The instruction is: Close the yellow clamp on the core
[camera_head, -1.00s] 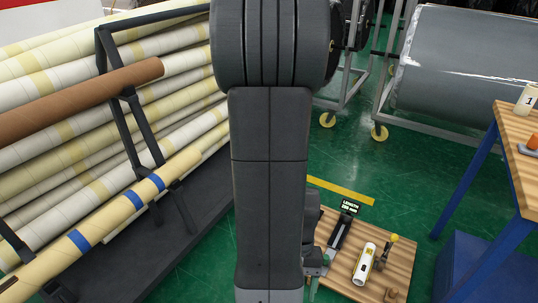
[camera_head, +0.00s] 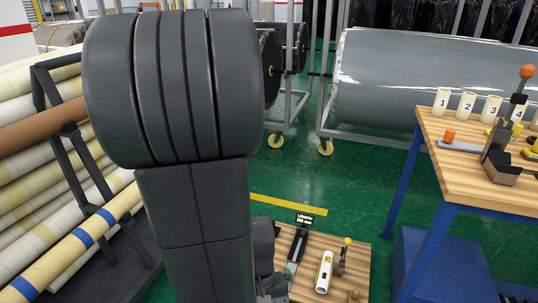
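A white core (camera_head: 325,271) with a small dark mark lies on a wooden board (camera_head: 350,258) low in the picture. A small clamp (camera_head: 341,262) stands just right of it, with a yellow knob (camera_head: 347,241) on an upright handle. The handle looks raised, but I cannot tell whether the clamp touches the core. My large dark arm fills the left middle of the view and covers the board's left side. My gripper does not show clearly; it is hidden behind the arm or out of the frame.
A dark length gauge (camera_head: 299,243) with a small display sits on the board. A wooden table (camera_head: 460,176) with blue legs stands at the right, bearing numbered white cores (camera_head: 467,105) and an orange-knobbed lever tool (camera_head: 503,140). Wrapped rolls (camera_head: 50,250) fill the left. Green floor is clear behind the board.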

